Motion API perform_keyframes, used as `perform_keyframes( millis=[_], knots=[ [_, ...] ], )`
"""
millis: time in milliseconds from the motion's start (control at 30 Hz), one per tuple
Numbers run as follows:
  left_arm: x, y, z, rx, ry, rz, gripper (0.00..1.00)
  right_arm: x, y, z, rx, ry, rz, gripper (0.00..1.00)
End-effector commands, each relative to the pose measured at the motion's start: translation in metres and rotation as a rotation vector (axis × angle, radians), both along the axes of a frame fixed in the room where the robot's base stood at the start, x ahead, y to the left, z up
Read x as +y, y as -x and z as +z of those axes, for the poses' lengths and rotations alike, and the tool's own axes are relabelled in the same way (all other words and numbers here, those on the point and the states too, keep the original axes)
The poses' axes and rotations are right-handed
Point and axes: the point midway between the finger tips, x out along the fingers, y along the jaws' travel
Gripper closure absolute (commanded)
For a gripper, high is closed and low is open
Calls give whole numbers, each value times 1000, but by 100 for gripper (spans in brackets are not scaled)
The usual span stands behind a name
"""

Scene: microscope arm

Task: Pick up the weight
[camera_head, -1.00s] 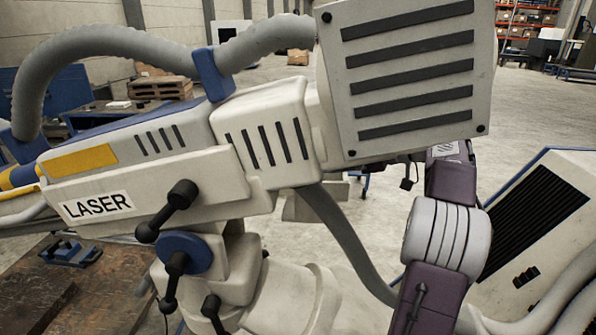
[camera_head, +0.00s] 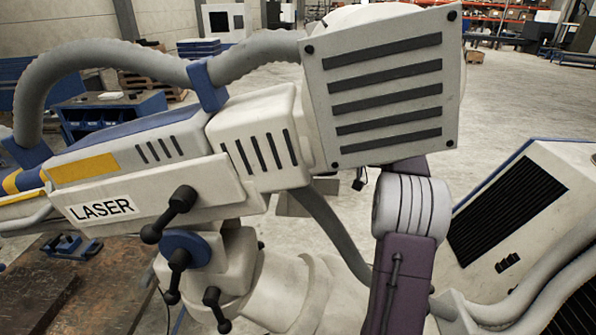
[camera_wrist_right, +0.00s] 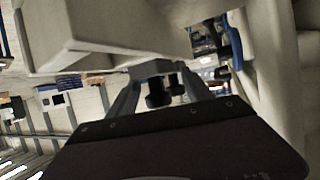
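I cannot make out the weight in either view. In the head view, my purple and grey right arm reaches up behind the striped box end of the white laser machine (camera_head: 380,85), which hides my right gripper. In the right wrist view, my right gripper (camera_wrist_right: 157,72) shows two grey finger links beyond a dark gripper body. A grey block shape lies at their far ends, and dark shapes show between the links. I cannot tell whether the fingers are apart, together or on something. My left gripper is not in view.
A white cabinet with a black grille (camera_head: 520,210) stands at the right, with thick grey hoses in front. A brown worktable (camera_head: 75,295) with a blue fixture (camera_head: 72,246) is at lower left. Open floor lies behind. A pale machine surface (camera_wrist_right: 100,35) is close above my right gripper.

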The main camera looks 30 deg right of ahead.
Motion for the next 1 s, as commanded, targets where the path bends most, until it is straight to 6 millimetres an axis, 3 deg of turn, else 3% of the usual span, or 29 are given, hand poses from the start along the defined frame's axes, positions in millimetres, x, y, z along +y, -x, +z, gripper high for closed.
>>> perform_keyframes(
  millis=[33, 167, 200, 700, 1000],
  knots=[
    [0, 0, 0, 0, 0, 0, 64, 0, 0, 0, 0, 0, 0, 59],
    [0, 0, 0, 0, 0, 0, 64, 0, 0, 0, 0, 0, 0, 95],
    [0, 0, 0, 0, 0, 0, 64, 0, 0, 0, 1, -1, 0, 100],
    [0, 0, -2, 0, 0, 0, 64, 0, 0, 3, 0, 0, 1, 100],
    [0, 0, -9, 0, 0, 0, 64, 0, 0, 39, -5, 2, 1, 100]
  ],
)
